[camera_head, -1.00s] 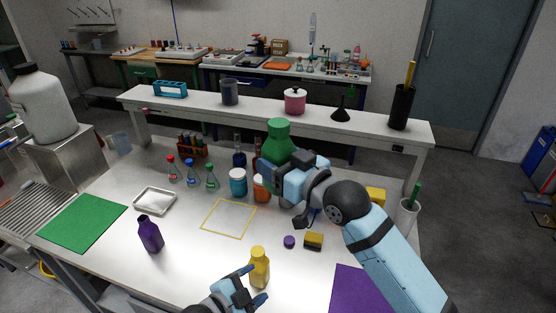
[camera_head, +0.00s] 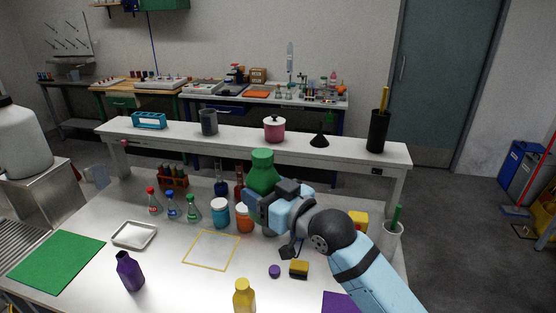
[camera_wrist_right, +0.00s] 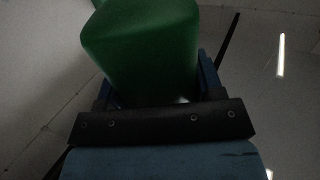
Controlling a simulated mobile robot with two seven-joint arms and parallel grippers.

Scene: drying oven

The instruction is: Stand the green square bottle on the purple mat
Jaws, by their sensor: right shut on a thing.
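The green square bottle (camera_head: 262,172) is held upright by my right gripper (camera_head: 257,201) above the far middle part of the table. Its green body also fills the top of the right wrist view (camera_wrist_right: 143,45), between the fingers. My right gripper is shut on it. The purple mat (camera_head: 341,303) lies at the near right of the table, partly cut off by the bottom edge and partly behind my right arm. My left gripper is out of view.
A yellow bottle (camera_head: 244,297) and a purple bottle (camera_head: 130,271) stand near the front. A purple cap (camera_head: 274,271) and a sponge (camera_head: 299,269) lie left of my right arm. Flasks and jars stand along the back left. A yellow outlined square (camera_head: 212,251) is bare.

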